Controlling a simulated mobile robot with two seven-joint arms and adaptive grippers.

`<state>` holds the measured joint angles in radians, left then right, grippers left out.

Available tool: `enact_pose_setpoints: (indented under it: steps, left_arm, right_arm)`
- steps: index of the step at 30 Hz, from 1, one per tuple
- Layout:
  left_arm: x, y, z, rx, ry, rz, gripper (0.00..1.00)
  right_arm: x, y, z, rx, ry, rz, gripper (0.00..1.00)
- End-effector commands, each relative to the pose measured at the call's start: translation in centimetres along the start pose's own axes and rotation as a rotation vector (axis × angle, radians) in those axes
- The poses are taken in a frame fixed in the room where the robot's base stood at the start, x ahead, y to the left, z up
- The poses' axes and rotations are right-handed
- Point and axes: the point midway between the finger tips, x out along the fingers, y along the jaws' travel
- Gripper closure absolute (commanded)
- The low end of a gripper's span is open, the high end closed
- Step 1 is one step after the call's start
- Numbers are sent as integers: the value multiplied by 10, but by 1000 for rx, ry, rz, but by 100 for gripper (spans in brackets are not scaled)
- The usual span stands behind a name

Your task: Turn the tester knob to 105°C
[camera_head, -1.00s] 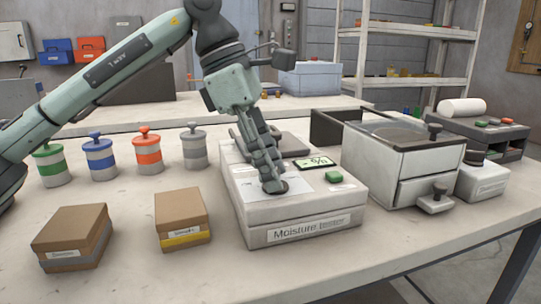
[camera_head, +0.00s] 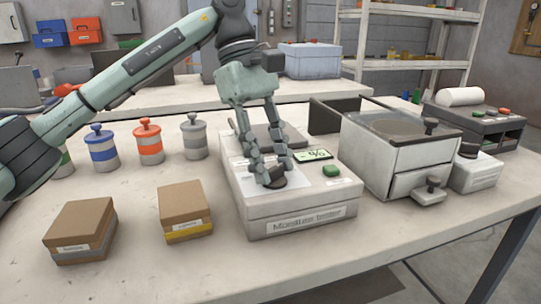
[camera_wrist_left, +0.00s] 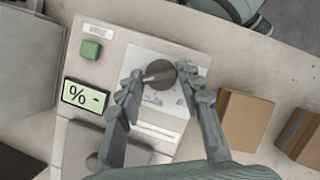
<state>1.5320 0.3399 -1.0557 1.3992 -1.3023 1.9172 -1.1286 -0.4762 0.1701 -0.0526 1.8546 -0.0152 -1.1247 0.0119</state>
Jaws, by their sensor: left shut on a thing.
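The moisture tester (camera_head: 300,216) is a pale box on the bench with a green button (camera_head: 331,171) and a small display (camera_head: 313,155) showing a dash and a percent sign. Its dark round knob (camera_head: 274,181) sits on the printed top panel. My left gripper (camera_head: 268,170) points down with its fingers on the knob and is shut on it. In the left wrist view the knob (camera_wrist_left: 187,76) and its pointer (camera_wrist_left: 159,72) lie between the fingertips. The dial's degree marks are too small or covered to read. My right gripper is not in view.
Two brown sample boxes (camera_head: 186,209) stand left of the tester. Lidded canisters (camera_head: 149,143) stand behind them. A pale unit with a drawer (camera_head: 405,165) stands close on the tester's right. The bench front is clear.

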Motion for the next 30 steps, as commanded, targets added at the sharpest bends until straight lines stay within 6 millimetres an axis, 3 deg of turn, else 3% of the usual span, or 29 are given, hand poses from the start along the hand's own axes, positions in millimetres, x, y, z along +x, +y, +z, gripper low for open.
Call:
enact_pose_setpoints:
  steps: [13,14,18,30]
  left_arm:
    - [0,0,0,10,0,-2,93]
    - [0,0,0,10,0,-2,62]
    - [0,0,0,10,0,-2,44]
    - [-8,0,0,8,1,-2,43]
  right_arm:
    - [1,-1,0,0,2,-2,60]
    - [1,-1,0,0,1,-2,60]
    - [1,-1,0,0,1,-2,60]
    - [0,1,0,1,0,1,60]
